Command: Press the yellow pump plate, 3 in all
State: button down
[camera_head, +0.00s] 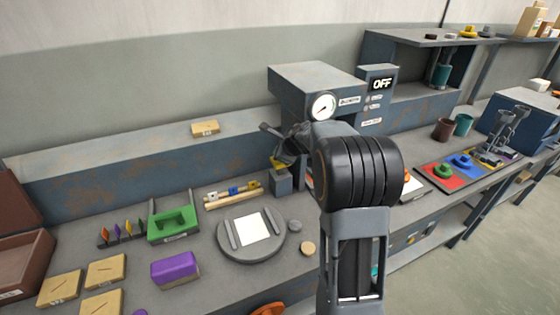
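The yellow pump plate (277,165) shows as a small yellow patch on top of a grey block (281,184), in front of the large grey machine. My gripper (282,149) is right above the plate and hides part of it. I cannot tell whether it touches the plate. The gripper is dark and seen from behind, so the gap between its fingers is not clear. The machine (312,82) has a round gauge (323,107) and a display (382,84) that reads OFF.
A round grey plate (252,254), green holder (173,224), purple block (175,268) and wooden rack (232,194) stand left of my arm. Tan tiles (106,271) lie at the front left. A tray with coloured squares (441,184) and two cups (444,129) are at the right.

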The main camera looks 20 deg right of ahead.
jog(key=shift+f+b, duration=1.45)
jog(key=shift+f, duration=0.3)
dwell(1.2)
jog(key=shift+r, duration=0.15)
dwell(0.3)
jog(key=shift+r+p, duration=2)
jog(key=shift+p, duration=0.05)
notch_tip(320, 180, up, 5)
jog(key=p, duration=0.4)
jog(key=shift+p, duration=0.4)
jog(key=shift+r, duration=0.1)
dwell(1.2)
